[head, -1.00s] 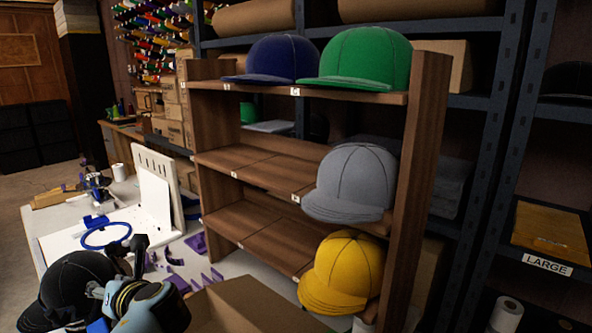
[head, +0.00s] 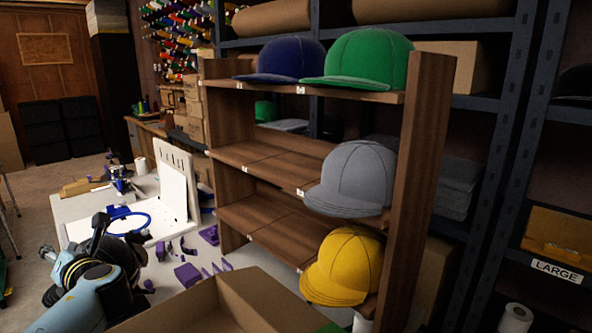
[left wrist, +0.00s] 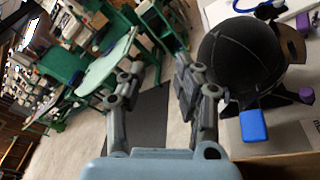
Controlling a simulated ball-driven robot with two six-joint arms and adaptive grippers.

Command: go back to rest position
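My left gripper (head: 100,224) is at the lower left of the head view, over the near end of the white work table (head: 75,207). A black cap (left wrist: 238,55) sits on a stand at the table, just right of the right finger in that view. I cannot tell whether they touch. In the head view my arm hides most or all of this cap. My right gripper is in neither view.
A wooden shelf (head: 428,190) holds a blue cap (head: 278,60), green cap (head: 357,58), grey cap (head: 352,178) and yellow cap (head: 343,265). An open cardboard box (head: 255,295) stands close in front. Purple parts and a blue hoop (head: 128,224) lie on the table.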

